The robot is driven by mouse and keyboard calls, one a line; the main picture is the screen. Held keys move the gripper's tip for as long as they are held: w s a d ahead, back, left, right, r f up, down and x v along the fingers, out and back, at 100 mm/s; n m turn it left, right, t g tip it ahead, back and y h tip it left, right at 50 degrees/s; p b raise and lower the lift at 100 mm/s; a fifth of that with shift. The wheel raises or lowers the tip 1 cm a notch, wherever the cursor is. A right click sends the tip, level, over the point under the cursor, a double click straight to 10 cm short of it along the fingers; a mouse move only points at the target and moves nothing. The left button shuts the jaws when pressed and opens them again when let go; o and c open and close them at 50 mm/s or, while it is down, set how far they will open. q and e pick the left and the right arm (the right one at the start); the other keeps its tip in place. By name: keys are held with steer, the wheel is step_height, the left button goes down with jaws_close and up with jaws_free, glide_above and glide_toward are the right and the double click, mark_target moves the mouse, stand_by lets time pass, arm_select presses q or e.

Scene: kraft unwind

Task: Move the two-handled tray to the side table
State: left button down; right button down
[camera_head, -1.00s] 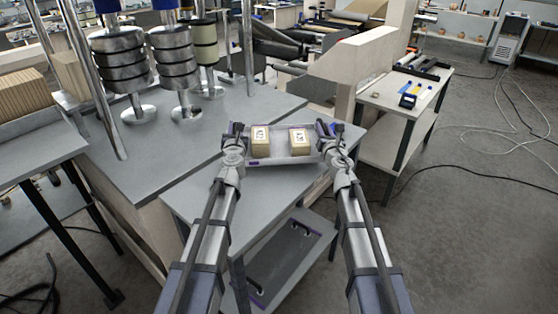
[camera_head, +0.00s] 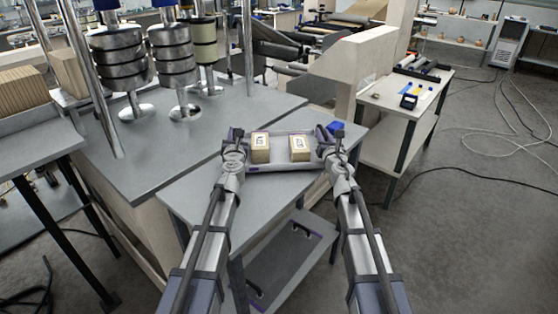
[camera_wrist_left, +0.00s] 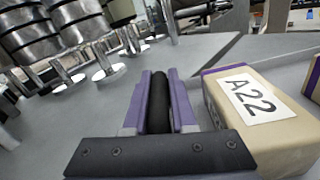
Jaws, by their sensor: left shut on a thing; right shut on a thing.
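The two-handled tray (camera_head: 282,168) is a shallow grey tray with two tan boxes in it, the left one (camera_head: 260,150) and the right one (camera_head: 300,150). My left gripper (camera_head: 236,140) is at its left end and my right gripper (camera_head: 329,138) at its right end, each shut on a handle. In the left wrist view, the purple fingers of my left gripper (camera_wrist_left: 158,105) close around a black bar handle. The box beside it (camera_wrist_left: 262,118) has a label reading A22. The tray is over a grey table top (camera_head: 200,200); whether it touches is unclear.
A pale table (camera_head: 392,118) with tools stands at the right. A blue object (camera_head: 334,127) shows behind my right gripper. Metal posts with discs (camera_head: 175,65) stand on the larger grey surface at left. A lower shelf (camera_head: 285,262) lies below. Cables cross the floor at right.

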arm_select(q)
steer(key=shift+d+f+b, duration=0.1)
steer(key=shift+f+b, duration=0.3)
steer(key=shift+f, duration=0.25)
arm_select(e)
steer(key=shift+a+f, duration=0.1)
steer(key=shift+f, duration=0.55)
arm_select(q)
steer(key=c, duration=0.7)
jaws_free()
steer(key=shift+r, duration=0.1)
arm_select(e)
steer(key=c, duration=0.7)
jaws_free()
steer(key=shift+c, duration=0.2)
arm_select(q)
steer(key=shift+s, duration=0.2)
steer(key=s, duration=0.4)
steer(key=s+d, duration=0.1)
steer(key=s, duration=0.6)
steer(key=shift+s+d, duration=0.2)
steer(key=shift+s, duration=0.15)
arm_select(e)
steer(key=shift+r, duration=0.1)
steer(key=s+d, duration=0.1)
steer(key=s, duration=1.1)
steer(key=shift+d, duration=0.35)
steer(key=shift+s, duration=0.1)
